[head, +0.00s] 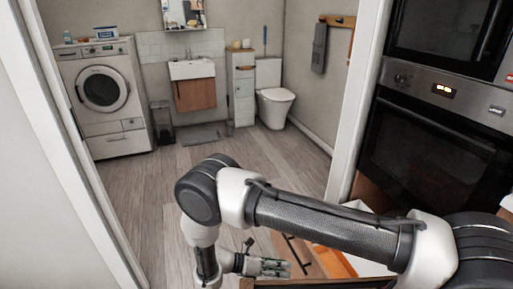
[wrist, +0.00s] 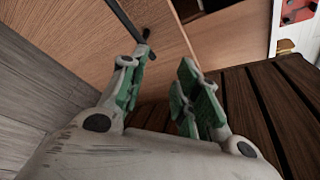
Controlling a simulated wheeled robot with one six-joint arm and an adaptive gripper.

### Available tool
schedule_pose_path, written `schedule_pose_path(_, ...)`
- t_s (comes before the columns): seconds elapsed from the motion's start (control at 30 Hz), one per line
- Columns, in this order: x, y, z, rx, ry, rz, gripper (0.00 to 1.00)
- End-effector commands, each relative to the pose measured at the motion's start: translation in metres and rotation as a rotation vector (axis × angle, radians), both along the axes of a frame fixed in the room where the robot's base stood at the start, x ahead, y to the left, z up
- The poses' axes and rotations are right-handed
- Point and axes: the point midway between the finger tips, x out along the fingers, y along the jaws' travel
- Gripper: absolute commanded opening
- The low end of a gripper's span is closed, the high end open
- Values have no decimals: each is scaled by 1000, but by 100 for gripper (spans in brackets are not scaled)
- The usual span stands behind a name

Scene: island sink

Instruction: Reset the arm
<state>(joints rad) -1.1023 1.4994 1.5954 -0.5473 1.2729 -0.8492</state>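My arm reaches across the lower part of the head view and bends down at its elbow. My gripper (head: 284,268) hangs low beside a wooden cabinet front with a dark bar handle (head: 297,252). In the wrist view my gripper (wrist: 165,65) shows two fingers with green pads and a clear gap between them, with nothing held. The dark bar handle (wrist: 128,22) runs up from near the left fingertip on the wooden front (wrist: 75,30). I cannot tell whether the finger touches the handle.
Built-in ovens (head: 435,145) stand close on the right. A white door frame (head: 355,95) borders the bathroom opening. Beyond are a washing machine (head: 102,90), a sink cabinet (head: 195,94) and a toilet (head: 274,100). The wood floor (head: 150,195) is clear. Dark slats (wrist: 262,105) lie right of the fingers.

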Motion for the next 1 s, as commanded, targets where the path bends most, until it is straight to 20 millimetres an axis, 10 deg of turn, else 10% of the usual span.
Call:
schedule_pose_path(0.47,19,-27,190,305,-554,-693,32)
schedule_pose_path(1.0,-1,-129,375,554,-1007,-1448,32)
